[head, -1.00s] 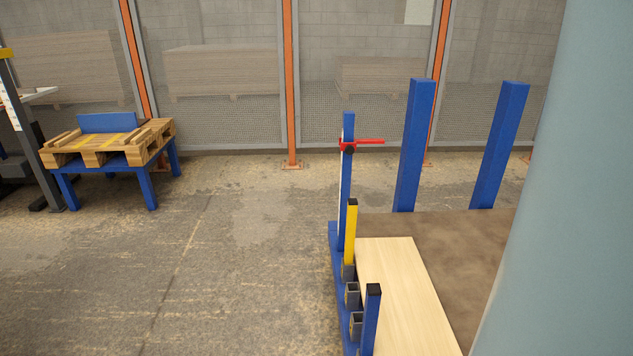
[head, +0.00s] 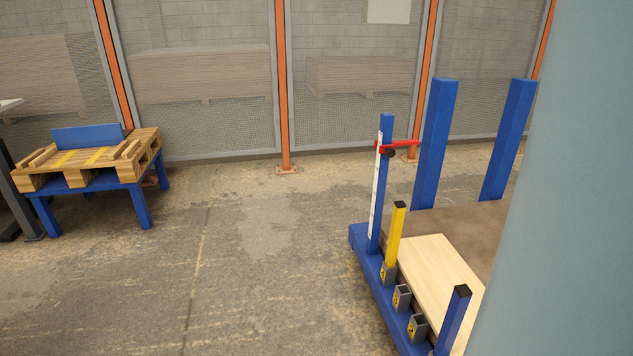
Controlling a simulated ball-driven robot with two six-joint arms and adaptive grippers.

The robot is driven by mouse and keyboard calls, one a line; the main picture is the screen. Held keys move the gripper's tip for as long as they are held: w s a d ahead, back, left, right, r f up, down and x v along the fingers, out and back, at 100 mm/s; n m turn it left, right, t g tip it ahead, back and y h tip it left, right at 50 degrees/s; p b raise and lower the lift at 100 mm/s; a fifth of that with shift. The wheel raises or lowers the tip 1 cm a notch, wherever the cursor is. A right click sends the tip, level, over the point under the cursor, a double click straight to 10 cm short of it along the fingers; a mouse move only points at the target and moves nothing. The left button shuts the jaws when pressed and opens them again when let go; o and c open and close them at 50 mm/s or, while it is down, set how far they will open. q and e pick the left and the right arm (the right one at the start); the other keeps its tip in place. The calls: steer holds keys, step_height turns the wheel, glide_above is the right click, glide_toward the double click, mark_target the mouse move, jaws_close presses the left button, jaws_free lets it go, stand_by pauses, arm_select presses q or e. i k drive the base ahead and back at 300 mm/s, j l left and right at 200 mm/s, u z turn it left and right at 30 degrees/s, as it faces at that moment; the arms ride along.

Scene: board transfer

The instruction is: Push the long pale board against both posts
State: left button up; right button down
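The long pale board (head: 437,270) lies flat on a brown surface (head: 470,232) on the blue frame at the right. Its near right part is hidden behind the large pale blue-grey column. A yellow post (head: 394,235) stands upright at the board's far left corner. A shorter blue post (head: 453,318) with a dark top stands at its near left side. I cannot tell whether the board touches either post. Two taller blue uprights, one at left (head: 435,145) and one at right (head: 508,140), rise behind the brown surface. Neither of my grippers shows.
The blue frame edge (head: 372,275) carries empty sockets (head: 402,297) and a scale post with a red pointer (head: 398,146). A wooden pallet on a blue stand (head: 95,160) is at left. Open concrete floor (head: 250,260) lies between. Mesh fencing closes the back.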

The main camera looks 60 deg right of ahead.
mark_target(431, 266)
steer(key=i+l+z, duration=0.1)
steer(key=i+z, duration=0.4)
steer(key=z, duration=0.25)
steer(key=i+z, duration=0.35)
steer(key=k+j, duration=0.05)
